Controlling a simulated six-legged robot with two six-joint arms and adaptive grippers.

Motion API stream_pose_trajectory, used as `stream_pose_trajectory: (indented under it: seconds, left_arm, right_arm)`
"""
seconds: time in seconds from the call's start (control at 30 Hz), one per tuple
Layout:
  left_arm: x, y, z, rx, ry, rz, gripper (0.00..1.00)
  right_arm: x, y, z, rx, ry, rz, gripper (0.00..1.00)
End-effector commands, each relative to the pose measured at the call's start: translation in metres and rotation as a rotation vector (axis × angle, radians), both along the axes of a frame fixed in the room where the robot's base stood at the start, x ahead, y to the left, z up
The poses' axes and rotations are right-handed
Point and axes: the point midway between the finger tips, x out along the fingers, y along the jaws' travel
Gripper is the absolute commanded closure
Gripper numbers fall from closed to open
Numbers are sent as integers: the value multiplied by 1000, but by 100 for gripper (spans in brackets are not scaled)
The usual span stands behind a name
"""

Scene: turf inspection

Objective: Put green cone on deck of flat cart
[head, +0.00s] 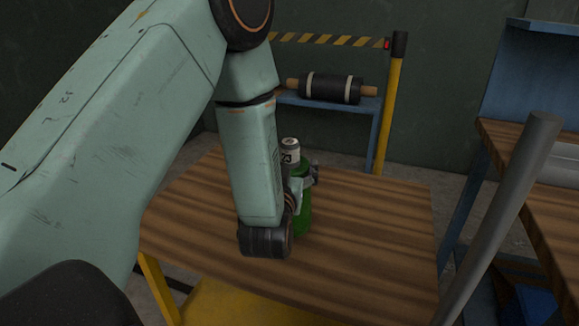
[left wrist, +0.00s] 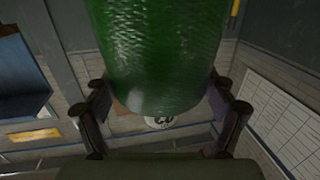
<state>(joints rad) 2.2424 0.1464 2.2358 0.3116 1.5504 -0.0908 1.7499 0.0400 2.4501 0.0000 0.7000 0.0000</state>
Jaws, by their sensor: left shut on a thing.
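My left gripper (head: 305,183) is over a wooden top and is shut on a green thing, taken as the green cone (head: 303,217). In the left wrist view the green cone (left wrist: 155,50) fills the upper middle between the two fingers (left wrist: 160,110). Its full shape is cut off there and partly hidden by my arm in the head view. I cannot tell whether it touches the wood. The wooden top (head: 370,230) has yellow legs. I cannot tell whether it is the flat cart's deck. My right gripper is not in view.
A dark roll (head: 332,88) lies on a blue stand at the back. A yellow post (head: 393,110) holds a striped tape. A grey bar (head: 505,215) slants at the right. The top's right part is clear.

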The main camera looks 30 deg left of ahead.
Motion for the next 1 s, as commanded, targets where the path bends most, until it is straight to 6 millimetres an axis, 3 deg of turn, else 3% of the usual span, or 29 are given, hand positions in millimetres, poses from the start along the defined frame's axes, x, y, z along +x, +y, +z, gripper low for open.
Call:
stream_pose_trajectory:
  seconds: [0.03,0.07,0.2,0.67,1.0]
  left_arm:
    - [1,0,-1,1,-5,0,80]
    - [0,0,-2,0,0,0,14]
    - [0,0,-1,0,0,0,2]
    - [-1,-1,2,0,1,-1,0]
    - [-54,-26,5,5,6,-5,0]
  right_arm:
    - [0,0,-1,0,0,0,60]
    - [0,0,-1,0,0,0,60]
    - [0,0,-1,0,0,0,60]
    - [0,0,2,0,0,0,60]
    - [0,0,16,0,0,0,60]
